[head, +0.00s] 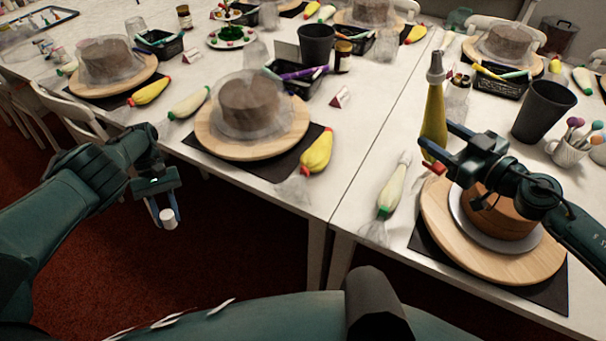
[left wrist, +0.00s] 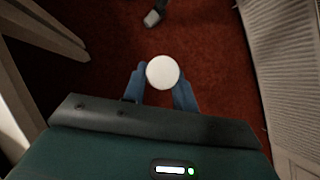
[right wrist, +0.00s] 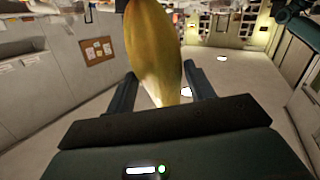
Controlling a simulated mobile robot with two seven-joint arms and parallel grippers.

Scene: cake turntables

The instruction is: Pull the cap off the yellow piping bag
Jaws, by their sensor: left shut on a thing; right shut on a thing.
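The yellow piping bag (head: 434,112) stands upright in my right gripper (head: 438,147), with its grey nozzle (head: 436,68) pointing up. The bag's yellow body also shows between the fingers in the right wrist view (right wrist: 154,45). My left gripper (head: 165,212) is shut on a small white cap (head: 169,219), which also shows as a round white disc in the left wrist view (left wrist: 162,72). The left gripper is off the table's front edge, over the red floor, far to the left of the bag. The cap and the bag are well apart.
A brown cake on a wooden turntable (head: 440,222) is below my right gripper. A white piping bag (head: 392,188) lies left of it. Another yellow bag (head: 317,151) lies beside the covered middle cake (head: 249,100). A black cup (head: 543,110) and a mug (head: 566,151) stand behind.

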